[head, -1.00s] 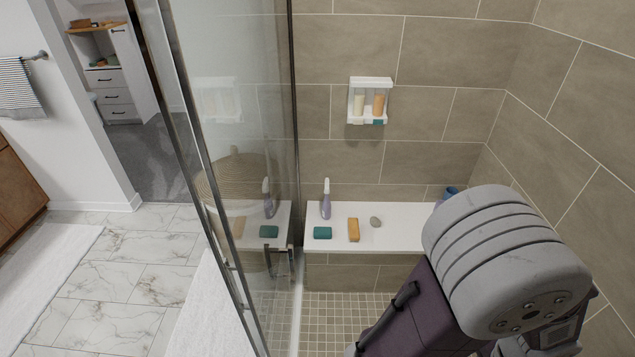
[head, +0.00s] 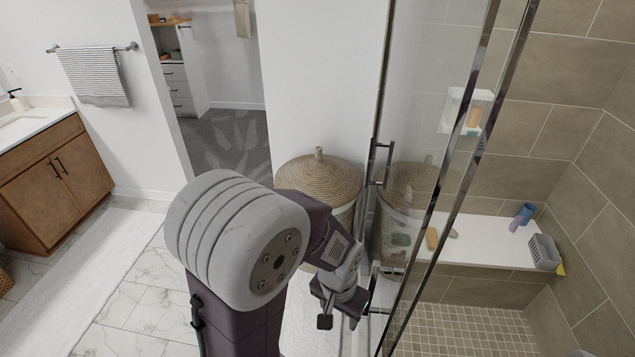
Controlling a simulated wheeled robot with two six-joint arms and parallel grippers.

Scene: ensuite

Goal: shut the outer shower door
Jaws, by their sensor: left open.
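The outer shower door is part of the glass enclosure at right of centre in the head view. Its clear glass (head: 423,110) sits among slanted metal frame strips, and I cannot tell exactly which panel is the outer one. A vertical metal handle (head: 381,163) shows on the glass near the left edge. My left gripper (head: 340,311) is open and empty, low in the picture, left of the lower door frame and below the handle. It looks apart from the glass, though the gap is hard to judge. My right gripper is not in view.
A lidded wicker basket (head: 320,177) stands by the wall behind my left arm. A white bath mat (head: 85,265) lies on the marble floor at left. A wooden vanity (head: 55,180) stands at far left. The shower bench (head: 485,240) holds a grey basket (head: 545,252) and bottles.

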